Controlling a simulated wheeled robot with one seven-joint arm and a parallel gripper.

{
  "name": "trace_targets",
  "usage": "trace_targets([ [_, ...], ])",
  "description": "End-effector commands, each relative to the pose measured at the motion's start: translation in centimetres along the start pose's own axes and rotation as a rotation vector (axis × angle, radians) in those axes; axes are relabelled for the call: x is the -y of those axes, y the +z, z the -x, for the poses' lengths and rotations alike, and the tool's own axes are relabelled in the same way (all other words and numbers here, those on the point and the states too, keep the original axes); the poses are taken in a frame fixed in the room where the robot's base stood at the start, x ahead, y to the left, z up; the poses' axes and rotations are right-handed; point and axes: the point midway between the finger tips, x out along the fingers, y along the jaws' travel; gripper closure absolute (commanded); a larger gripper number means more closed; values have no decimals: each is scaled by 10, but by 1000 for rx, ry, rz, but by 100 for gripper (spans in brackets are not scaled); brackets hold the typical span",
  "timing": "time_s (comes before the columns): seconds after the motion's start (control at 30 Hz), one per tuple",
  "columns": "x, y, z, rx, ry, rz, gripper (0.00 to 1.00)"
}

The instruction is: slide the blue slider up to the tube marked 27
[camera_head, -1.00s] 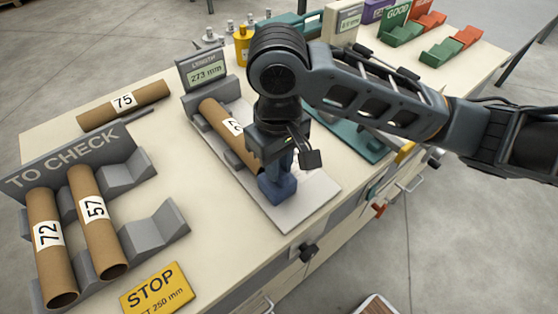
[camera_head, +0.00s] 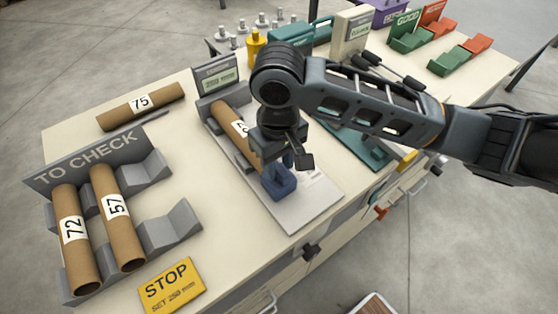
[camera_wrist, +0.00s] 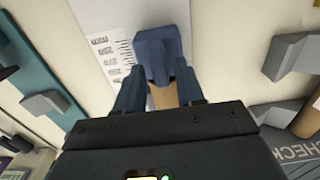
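The blue slider (camera_head: 279,183) stands on the pale measuring plate (camera_head: 312,198), toward its front end. In the wrist view the slider (camera_wrist: 155,52) is just beyond my fingertips. The brown tube marked 27 (camera_head: 226,122) lies along the plate behind the slider; its label is partly covered by my arm. My gripper (camera_head: 287,158) is low over the tube's near end, beside the slider. In the wrist view my gripper's fingers (camera_wrist: 158,70) are apart, with a brown tube part (camera_wrist: 163,96) visible between them. Whether the tube touches the slider cannot be told.
A display (camera_head: 216,75) stands behind the plate. The TO CHECK rack (camera_head: 90,160) holds tubes 72 (camera_head: 75,240) and 57 (camera_head: 118,218). Tube 75 (camera_head: 140,106) lies behind it. A teal device (camera_head: 360,148) is right of the plate.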

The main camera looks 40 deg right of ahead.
Motion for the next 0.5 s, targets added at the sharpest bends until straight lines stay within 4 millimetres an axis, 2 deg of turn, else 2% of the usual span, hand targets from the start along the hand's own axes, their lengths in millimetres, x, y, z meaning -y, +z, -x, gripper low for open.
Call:
trace_targets([
  [0.33, 0, 1, 2, 3, 0, 0, 55],
  [0.5, 0, 0, 22, 0, 1, 3, 55],
])
